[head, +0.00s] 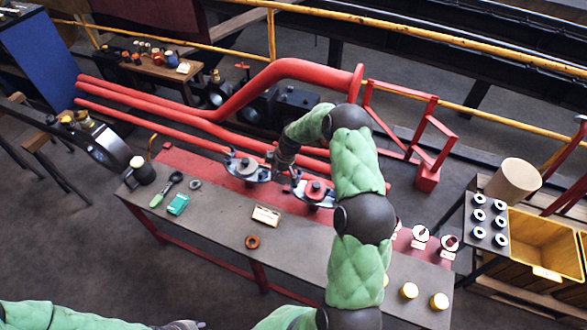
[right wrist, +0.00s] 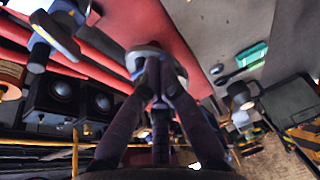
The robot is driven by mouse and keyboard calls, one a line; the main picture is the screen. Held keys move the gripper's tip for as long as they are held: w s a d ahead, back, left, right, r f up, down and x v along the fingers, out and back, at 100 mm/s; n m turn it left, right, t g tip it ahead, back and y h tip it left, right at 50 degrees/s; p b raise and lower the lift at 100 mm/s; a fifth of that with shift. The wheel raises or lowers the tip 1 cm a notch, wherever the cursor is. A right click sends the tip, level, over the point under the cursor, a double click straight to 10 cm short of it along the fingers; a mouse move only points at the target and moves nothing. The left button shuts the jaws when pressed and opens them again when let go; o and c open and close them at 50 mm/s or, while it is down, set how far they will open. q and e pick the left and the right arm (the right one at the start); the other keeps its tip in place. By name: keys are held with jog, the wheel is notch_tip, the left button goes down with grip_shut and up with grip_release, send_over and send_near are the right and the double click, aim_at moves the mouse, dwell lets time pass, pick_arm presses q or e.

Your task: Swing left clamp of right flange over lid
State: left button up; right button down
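The right flange (head: 314,192) has a red lid and blue-grey clamps and sits on the bench's red strip. My right forearm partly covers its right side. The left flange (head: 247,170) has a similar form and stands to its left. My right gripper (head: 274,160) is between the two flanges, near the left clamp (head: 296,180) of the right flange. In the right wrist view its fingers (right wrist: 157,72) come together, with a flange behind the tips and nothing clearly held. Blue clamp parts (right wrist: 58,38) show at upper left there. My left gripper (head: 185,325) is at the bottom edge, its fingers unclear.
Red pipes (head: 205,120) run behind the bench (head: 220,215). A green box (head: 178,204), a label block (head: 266,215) and a brown ring (head: 252,242) lie on it. The bench's front middle is mostly clear.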

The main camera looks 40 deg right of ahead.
jog(key=w+d+r+n, duration=0.1)
jog(key=d+r+n, duration=0.1)
jog(key=d+r, duration=0.4)
jog(key=d, duration=0.3)
jog(key=shift+d+h+b, duration=0.25)
jog(key=shift+h+b, duration=0.05)
jog(key=shift+b, duration=0.05)
jog(key=shift+w+f, duration=0.1)
jog(key=shift+f, duration=0.1)
jog(key=b+x, duration=0.3)
jog(key=x, duration=0.7)
jog(key=shift+s+d+r, duration=0.2)
jog(key=shift+s+d, duration=0.9)
jog(key=shift+s, duration=0.25)
